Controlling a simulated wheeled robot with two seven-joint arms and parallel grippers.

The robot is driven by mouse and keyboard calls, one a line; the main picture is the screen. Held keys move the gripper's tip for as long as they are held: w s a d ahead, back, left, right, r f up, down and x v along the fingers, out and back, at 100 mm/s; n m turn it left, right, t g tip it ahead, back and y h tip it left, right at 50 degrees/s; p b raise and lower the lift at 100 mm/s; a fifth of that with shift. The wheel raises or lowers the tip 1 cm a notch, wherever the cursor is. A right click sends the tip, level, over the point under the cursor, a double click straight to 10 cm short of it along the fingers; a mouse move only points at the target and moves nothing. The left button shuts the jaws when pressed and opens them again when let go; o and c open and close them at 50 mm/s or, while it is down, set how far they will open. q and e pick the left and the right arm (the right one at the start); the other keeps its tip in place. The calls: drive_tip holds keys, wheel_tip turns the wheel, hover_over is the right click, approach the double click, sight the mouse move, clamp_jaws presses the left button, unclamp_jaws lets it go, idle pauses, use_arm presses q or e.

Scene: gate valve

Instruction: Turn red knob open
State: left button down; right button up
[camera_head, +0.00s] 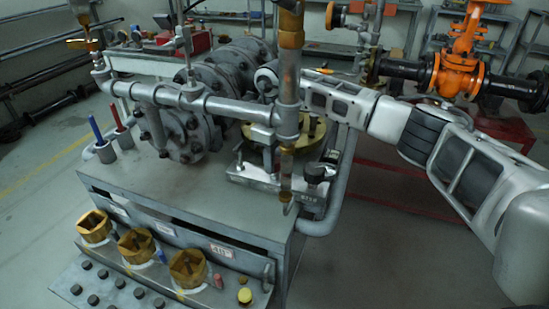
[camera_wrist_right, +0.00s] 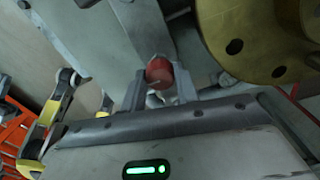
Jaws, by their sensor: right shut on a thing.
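The red knob (camera_wrist_right: 159,70) shows in the right wrist view as a small round red piece between the two grey fingers. My right gripper (camera_wrist_right: 159,84) is shut on it, with one finger on each side. In the head view my right arm reaches in from the right, and its end goes behind the brass-and-grey vertical pipe (camera_head: 288,90). The fingertips and the red knob are hidden there. My left gripper is not in view.
A large brass flange (camera_wrist_right: 255,40) with bolt holes is close to the right gripper. Grey flanged pipework (camera_head: 185,128) stands on the metal cabinet (camera_head: 195,190). Several brass hex sockets (camera_head: 136,245) stand at its front. An orange valve (camera_head: 458,70) is at the back right.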

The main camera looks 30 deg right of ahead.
drive_tip(key=shift+r, duration=0.1)
idle(0.3)
drive_tip(key=o, duration=1)
drive_tip(key=shift+c, duration=0.2)
wheel_tip(320, 180, up, 16)
